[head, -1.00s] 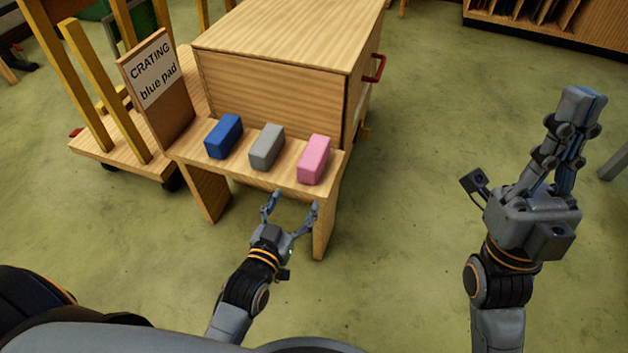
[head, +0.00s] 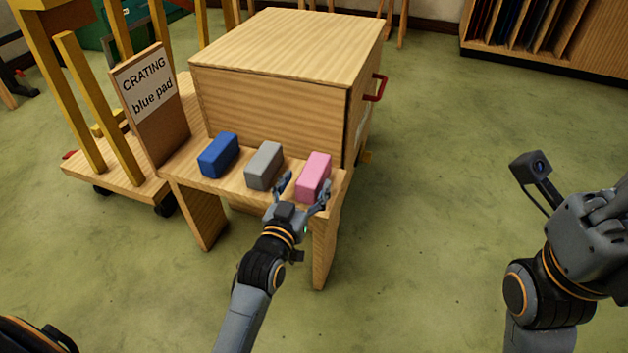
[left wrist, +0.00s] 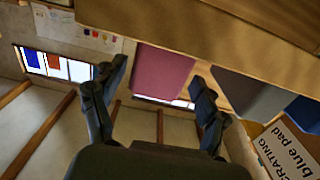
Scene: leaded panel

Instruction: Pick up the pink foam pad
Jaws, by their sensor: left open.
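The pink foam pad (head: 314,175) stands at the right end of a small wooden shelf (head: 237,185) in front of a wooden crate. My left gripper (head: 306,190) is open at the shelf's front edge, its fingers reaching toward the pink pad. In the left wrist view the pink pad (left wrist: 162,72) shows between and beyond the two open fingertips (left wrist: 158,82). I cannot tell whether a finger touches it. My right gripper (head: 608,205) is partly cut off at the right edge, away from the shelf.
A grey pad (head: 264,165) stands left of the pink one, and a blue pad (head: 218,155) further left. A sign (head: 147,85) reads "CRATING blue pad". The wooden crate (head: 270,100) stands close behind the pads. The floor right of the shelf is clear.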

